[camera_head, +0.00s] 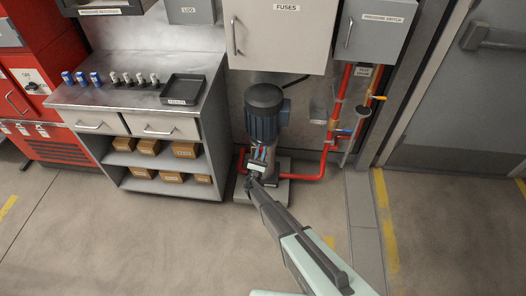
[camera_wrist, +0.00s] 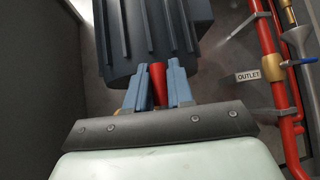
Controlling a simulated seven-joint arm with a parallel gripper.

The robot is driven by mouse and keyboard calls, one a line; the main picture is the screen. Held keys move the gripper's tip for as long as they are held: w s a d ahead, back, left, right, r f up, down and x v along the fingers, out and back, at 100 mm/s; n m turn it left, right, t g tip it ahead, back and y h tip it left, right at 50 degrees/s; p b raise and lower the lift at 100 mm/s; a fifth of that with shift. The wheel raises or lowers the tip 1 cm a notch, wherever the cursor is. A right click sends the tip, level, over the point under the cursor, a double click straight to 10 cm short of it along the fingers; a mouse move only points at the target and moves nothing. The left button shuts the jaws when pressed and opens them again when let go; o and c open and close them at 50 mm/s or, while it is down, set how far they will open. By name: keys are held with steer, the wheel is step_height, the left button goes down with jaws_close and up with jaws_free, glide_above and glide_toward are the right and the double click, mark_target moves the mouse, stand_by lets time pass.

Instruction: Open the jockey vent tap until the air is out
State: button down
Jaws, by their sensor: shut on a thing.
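The jockey pump (camera_head: 264,112), with a dark finned motor, stands on a low base by the wall. The motor (camera_wrist: 150,35) fills the upper middle of the wrist view. My gripper (camera_head: 260,155) is at the front of the pump, just below the motor. In the wrist view, my gripper's blue fingers (camera_wrist: 159,82) are shut on a small red tap (camera_wrist: 158,82) between them. A bit of brass shows at the fingers' base. The tap's spout and any air or water from it are hidden.
Red pipes with a yellow-handled valve (camera_head: 377,97) and a blue-handled valve (camera_head: 342,132) rise right of the pump. An "OUTLET" sign (camera_wrist: 247,75) hangs there. A steel workbench (camera_head: 120,100) with a tray (camera_head: 182,89) stands left. The floor in front is clear.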

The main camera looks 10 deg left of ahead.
steer(key=shift+w+a+n+y, duration=0.1)
steer(key=shift+a+n+y, duration=0.05)
steer(key=shift+n+y, duration=0.55)
steer(key=c, duration=1.1)
jaws_free()
steer(key=v, duration=1.4)
steer(key=shift+w+f, duration=0.1)
steer(key=shift+w, duration=0.05)
